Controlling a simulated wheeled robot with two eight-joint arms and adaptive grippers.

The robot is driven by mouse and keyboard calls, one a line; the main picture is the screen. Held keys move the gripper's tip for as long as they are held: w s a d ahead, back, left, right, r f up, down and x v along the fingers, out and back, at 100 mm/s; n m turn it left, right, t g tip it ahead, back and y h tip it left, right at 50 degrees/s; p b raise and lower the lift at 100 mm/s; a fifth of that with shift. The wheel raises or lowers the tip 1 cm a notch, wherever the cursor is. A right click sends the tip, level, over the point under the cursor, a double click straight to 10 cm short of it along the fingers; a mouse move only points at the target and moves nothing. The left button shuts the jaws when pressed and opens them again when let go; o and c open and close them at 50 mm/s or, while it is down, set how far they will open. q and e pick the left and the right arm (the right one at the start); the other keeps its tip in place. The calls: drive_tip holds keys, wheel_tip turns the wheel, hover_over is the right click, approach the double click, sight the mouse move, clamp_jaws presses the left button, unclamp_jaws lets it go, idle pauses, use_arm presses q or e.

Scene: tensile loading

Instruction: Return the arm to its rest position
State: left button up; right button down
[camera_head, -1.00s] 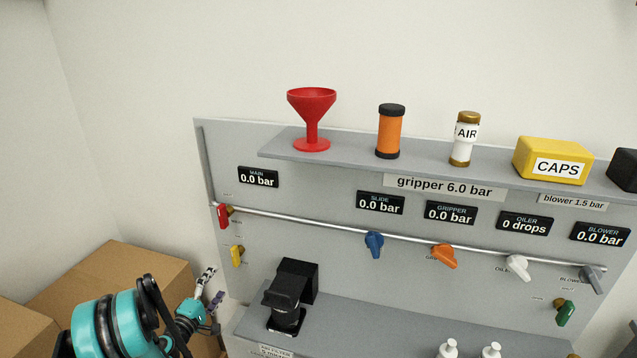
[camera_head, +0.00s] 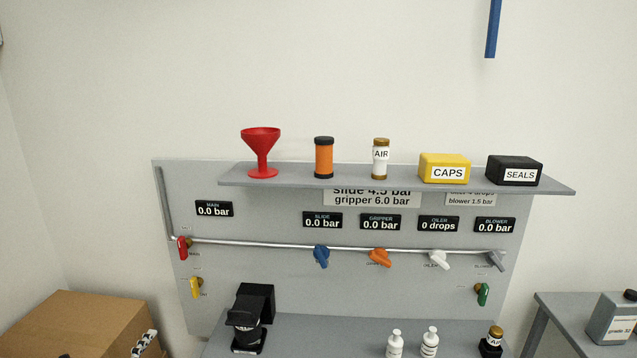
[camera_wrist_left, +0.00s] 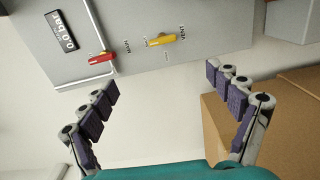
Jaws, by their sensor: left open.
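My left gripper (camera_wrist_left: 160,82) is open and empty in the left wrist view, with its purple-padded fingers spread wide. In the head view only a finger of it (camera_head: 145,342) shows at the bottom left, in front of a cardboard box. It is apart from the grey panel (camera_head: 270,275). The red valve handle (camera_head: 183,248) and yellow valve handle (camera_head: 195,288) at the panel's left side also show in the wrist view, the red one (camera_wrist_left: 98,58) and the yellow one (camera_wrist_left: 161,39). My right gripper is not in view.
A cardboard box (camera_head: 70,325) stands at the lower left, near my left gripper. A shelf (camera_head: 400,181) above the panel holds a red funnel (camera_head: 261,150), bottles and boxes. A black device (camera_head: 252,312) and white bottles stand on the lower ledge. A side table (camera_head: 560,305) is at right.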

use_arm(q)
drive_tip(key=s+d+r+m+g+h, duration=0.1)
drive_tip(key=s+d+r+m+g, duration=0.2)
drive_tip(key=d, duration=0.7)
drive_tip(key=s+d+r+m+g+h, duration=0.1)
drive_tip(key=d+r+m+g+h, duration=0.15)
drive_tip(key=d+r+m, duration=0.6)
drive_tip(key=s+d+f+m+g+y, duration=0.1)
drive_tip(key=s+d, duration=0.3)
drive_tip(key=s, duration=0.7)
drive_tip(key=s+d+f+m+g+y, duration=0.2)
drive_tip(key=s+d+m+g+y, duration=0.2)
drive_tip(key=s, duration=0.8)
drive_tip(key=shift+d+f, duration=0.15)
drive_tip(key=shift+d, duration=0.35)
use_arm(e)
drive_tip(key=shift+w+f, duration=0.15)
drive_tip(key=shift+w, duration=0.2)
